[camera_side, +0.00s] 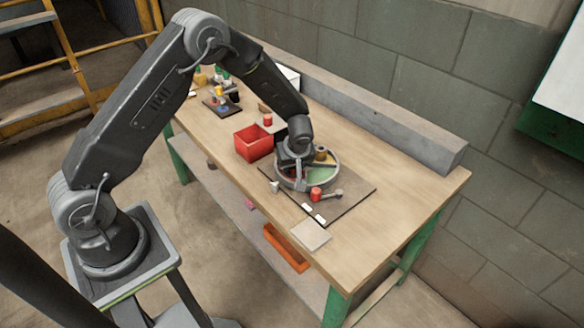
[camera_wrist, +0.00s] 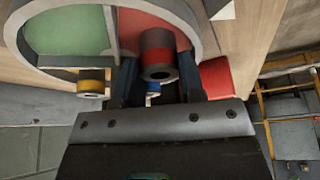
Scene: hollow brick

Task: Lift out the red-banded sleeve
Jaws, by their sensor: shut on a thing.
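The red-banded sleeve (camera_wrist: 157,40), a dark hollow cylinder with a red band, stands between the fingers of my gripper (camera_wrist: 158,72) in the wrist view. My gripper is shut on it. The sleeve appears over the red section of a round divided tray (camera_wrist: 200,28); I cannot tell if its bottom touches the floor of the tray. In the side view my gripper (camera_side: 296,180) is down at the round tray (camera_side: 337,172), and the wrist hides the sleeve there.
A yellow-banded sleeve (camera_wrist: 91,83) and a small blue-banded piece (camera_wrist: 153,88) are close to the fingers. A red bin (camera_side: 254,142) stands left of the tray. A red cylinder (camera_side: 316,193) is at the tray's front edge.

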